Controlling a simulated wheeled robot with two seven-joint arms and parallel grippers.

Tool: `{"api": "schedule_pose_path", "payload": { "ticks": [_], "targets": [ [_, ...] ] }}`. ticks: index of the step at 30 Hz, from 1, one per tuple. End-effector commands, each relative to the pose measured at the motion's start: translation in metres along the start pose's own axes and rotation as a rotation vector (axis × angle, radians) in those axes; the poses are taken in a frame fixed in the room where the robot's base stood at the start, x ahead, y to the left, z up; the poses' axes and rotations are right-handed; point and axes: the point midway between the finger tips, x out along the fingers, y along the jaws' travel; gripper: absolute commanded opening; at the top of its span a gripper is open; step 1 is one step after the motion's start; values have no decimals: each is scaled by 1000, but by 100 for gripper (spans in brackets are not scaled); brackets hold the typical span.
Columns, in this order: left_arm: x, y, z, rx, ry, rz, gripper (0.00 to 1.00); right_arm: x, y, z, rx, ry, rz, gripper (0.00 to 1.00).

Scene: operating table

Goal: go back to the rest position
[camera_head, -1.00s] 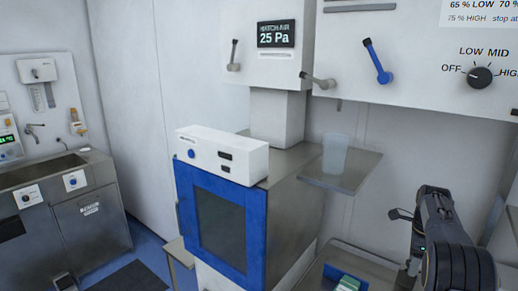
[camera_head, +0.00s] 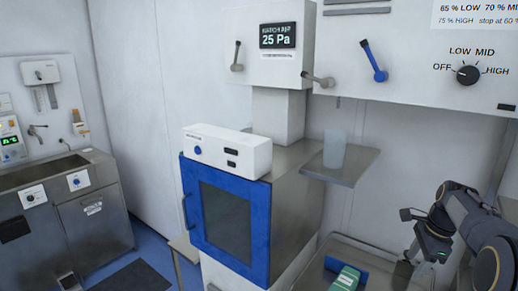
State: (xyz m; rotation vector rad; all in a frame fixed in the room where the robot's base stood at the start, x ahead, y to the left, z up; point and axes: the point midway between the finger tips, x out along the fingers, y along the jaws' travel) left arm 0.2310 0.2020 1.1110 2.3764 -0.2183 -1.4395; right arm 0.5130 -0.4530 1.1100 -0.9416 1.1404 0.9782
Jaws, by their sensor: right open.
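My right gripper (camera_head: 420,236) is at the lower right, at the end of my dark arm, which comes in from the right edge. Its jaws are apart and I see nothing between them. It is above and to the right of a metal tray or shelf (camera_head: 316,280) and apart from the white wall behind. My left gripper is out of view.
A blue-framed cabinet (camera_head: 262,238) with a white box (camera_head: 240,152) on top stands in the middle. A side shelf (camera_head: 352,168) holds a clear cup (camera_head: 335,148). Green and blue items (camera_head: 347,278) lie below. A sink unit (camera_head: 70,215) is at left.

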Motion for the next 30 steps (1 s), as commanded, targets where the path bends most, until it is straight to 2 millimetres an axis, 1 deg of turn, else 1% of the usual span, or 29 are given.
{"api": "schedule_pose_path", "payload": {
  "ticks": [1,2,5,8,9,11,12,14,15,18,21,24,25,27,30],
  "targets": [
    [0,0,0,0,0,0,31,-9,12,6,-53,-27,-17,52],
    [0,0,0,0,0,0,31,-14,19,10,-90,-41,-27,52],
    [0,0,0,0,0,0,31,-31,48,28,-246,-93,-73,52],
    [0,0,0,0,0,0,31,-48,93,54,-466,-142,-142,52],
    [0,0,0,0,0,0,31,-54,113,66,-567,-154,-175,52],
    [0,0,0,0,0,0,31,-59,145,84,-725,-164,-223,52],
    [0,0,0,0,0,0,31,-60,167,95,-830,-165,-257,52],
    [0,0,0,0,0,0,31,-60,201,110,-989,-155,-305,52],
    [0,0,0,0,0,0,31,-57,222,119,-1093,-143,-336,52],
    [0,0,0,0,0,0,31,-44,270,136,-1329,-97,-399,52],
    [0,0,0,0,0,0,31,-28,304,146,-1512,-45,-439,52],
    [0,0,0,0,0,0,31,-14,325,150,-1629,-4,-459,52],
    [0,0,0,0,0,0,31,-11,329,151,-1653,5,-463,52],
    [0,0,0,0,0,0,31,-7,335,152,-1688,18,-467,52],
    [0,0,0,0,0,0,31,-5,337,152,-1702,23,-468,52]
  ]
}}
